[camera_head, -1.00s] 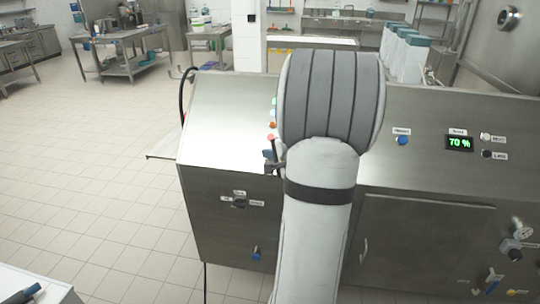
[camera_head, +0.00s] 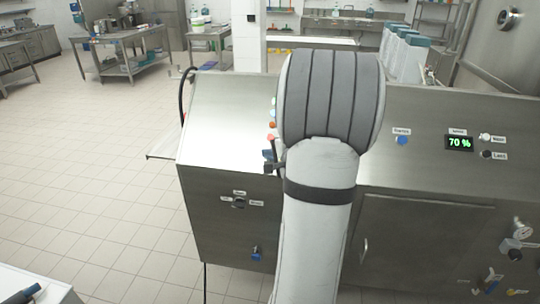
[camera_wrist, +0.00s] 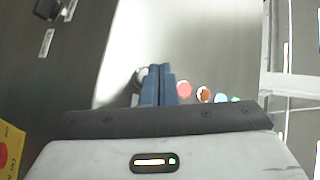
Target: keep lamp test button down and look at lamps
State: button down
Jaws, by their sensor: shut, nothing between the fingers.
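My gripper (camera_wrist: 160,72) is shut and empty, its two blue fingers together over the sloped steel panel. In the wrist view a round pale button (camera_wrist: 139,75) sits right beside the fingertips, partly hidden by them; I cannot tell whether it is pressed. A row of lamps starts just right of the fingers: a red lamp (camera_wrist: 184,92), an orange lamp (camera_wrist: 204,94) and a teal lamp (camera_wrist: 222,99). The red lamp (camera_head: 271,138) and orange lamp (camera_head: 272,125) look bright in the head view. My arm hides much of the panel there.
Right of my arm are a blue button (camera_head: 402,140), a green display (camera_head: 459,143) reading 70 % and white and black buttons. A selector switch (camera_head: 239,203) and blue valve handle (camera_head: 257,253) are on the machine's front. Tiled floor (camera_head: 90,180) is free at left.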

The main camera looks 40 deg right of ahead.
jog(key=shift+f, duration=0.15)
jog(key=shift+w+d+f+b, duration=0.15)
jog(key=shift+d+f+b, duration=0.05)
jog(key=shift+b, duration=0.65)
jog(key=shift+w+d+f+b, duration=0.25)
jog(key=shift+f+b, duration=0.1)
jog(key=shift+b, duration=0.35)
dwell(0.5)
jog(key=shift+s+r, duration=0.1)
dwell(0.4)
jog(key=shift+s+a+r, duration=0.3)
jog(key=shift+a+r, duration=0.15)
jog(key=shift+r, duration=0.15)
jog(key=s+a+r, duration=0.1)
jog(key=r, duration=0.1)
jog(key=s+a+r, duration=0.1)
jog(key=shift+s+a+r, duration=0.1)
jog(key=shift+a+r, duration=0.2)
jog(key=shift+r, duration=0.05)
dwell(0.5)
